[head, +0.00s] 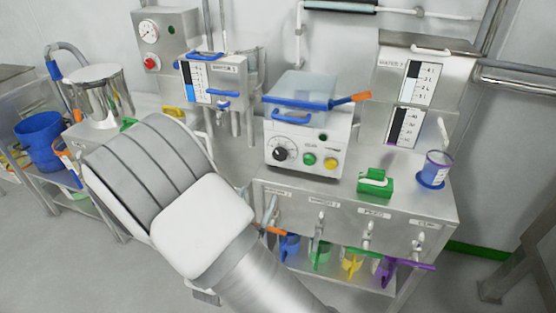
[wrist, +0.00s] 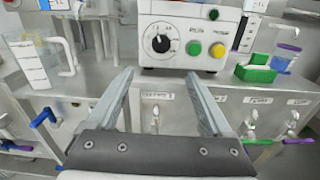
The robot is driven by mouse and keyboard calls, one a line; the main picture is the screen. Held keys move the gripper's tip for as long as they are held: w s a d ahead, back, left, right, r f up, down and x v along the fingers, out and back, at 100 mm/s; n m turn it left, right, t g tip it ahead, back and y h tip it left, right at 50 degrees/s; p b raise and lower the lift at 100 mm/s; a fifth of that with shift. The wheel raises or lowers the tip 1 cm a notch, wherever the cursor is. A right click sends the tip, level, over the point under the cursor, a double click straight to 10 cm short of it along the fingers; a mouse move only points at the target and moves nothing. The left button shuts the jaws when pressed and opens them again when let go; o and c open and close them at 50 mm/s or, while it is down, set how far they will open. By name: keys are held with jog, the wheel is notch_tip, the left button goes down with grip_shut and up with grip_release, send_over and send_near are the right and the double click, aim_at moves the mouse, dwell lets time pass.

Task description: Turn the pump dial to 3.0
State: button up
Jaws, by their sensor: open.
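The pump dial (head: 280,154) is a round black knob with a white mark, on the front of a white boxed unit (head: 328,133) on the steel bench. In the wrist view the dial (wrist: 161,43) sits left of a green button (wrist: 194,49) and a yellow button (wrist: 218,50). Its scale numbers are too small to read. My gripper (wrist: 158,75) is open and empty, its two fingers pointing toward the unit's lower front, below the dial and apart from it. In the head view my arm hides most of the gripper.
A clear tray with blue edges (head: 300,88) and an orange handle tops the unit. A green block (head: 375,184) and a purple-rimmed cup (head: 436,168) stand to its right. Below the bench top are several taps and coloured jugs. A measuring tank (head: 210,79) stands at left.

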aim_at(279, 157)
jog(key=b+x, duration=0.1)
jog(key=x, duration=1.5)
jog(key=shift+w+d+r+b, duration=0.1)
jog(key=shift+w+d+b, duration=0.1)
jog(key=shift+w+b, duration=0.15)
grip_shut()
